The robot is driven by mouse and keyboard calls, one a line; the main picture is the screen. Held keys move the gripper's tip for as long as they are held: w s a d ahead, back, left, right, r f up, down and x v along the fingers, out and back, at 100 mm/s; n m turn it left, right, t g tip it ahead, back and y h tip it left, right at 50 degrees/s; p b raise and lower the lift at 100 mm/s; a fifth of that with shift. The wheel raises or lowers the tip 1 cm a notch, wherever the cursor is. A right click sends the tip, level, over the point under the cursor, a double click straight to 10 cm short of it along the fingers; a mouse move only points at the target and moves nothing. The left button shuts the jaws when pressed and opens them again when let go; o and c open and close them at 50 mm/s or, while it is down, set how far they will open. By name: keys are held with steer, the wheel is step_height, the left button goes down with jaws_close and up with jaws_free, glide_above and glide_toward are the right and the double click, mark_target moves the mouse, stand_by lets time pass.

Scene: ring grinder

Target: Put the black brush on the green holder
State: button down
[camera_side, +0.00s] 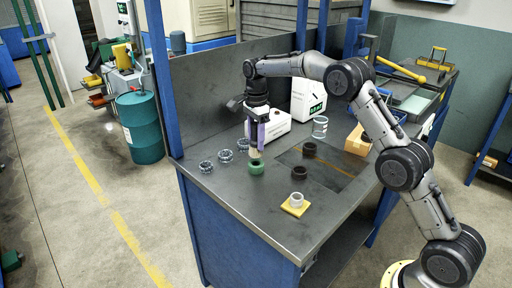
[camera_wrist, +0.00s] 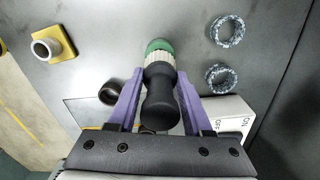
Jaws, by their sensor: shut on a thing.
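The black brush (camera_wrist: 160,105) has a dark rounded handle and pale bristles, and the bristles (camera_side: 255,153) show in the side view. My gripper (camera_wrist: 160,82) has its purple fingers shut on the brush, one on either side. It also shows in the side view (camera_side: 258,140), over the front left of the table. The brush points bristles down. The green holder (camera_side: 257,169) is a short round piece on the table, directly below the bristles. In the wrist view the holder (camera_wrist: 159,45) is partly hidden behind the bristles. I cannot tell whether they touch.
Several grey patterned rings, one here (camera_side: 207,167), lie left of the holder. Two dark rings (camera_side: 309,149) (camera_side: 299,172) and a yellow block (camera_side: 294,209) with a pale ring are to the right. A white box (camera_side: 276,126) and a glass jar (camera_side: 320,127) stand behind.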

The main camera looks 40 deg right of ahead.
mark_target(256, 147)
steer(key=shift+f, duration=1.5)
steer(key=shift+f, duration=0.2)
steer(key=shift+c, duration=1.6)
jaws_free()
steer(key=shift+r, duration=0.1)
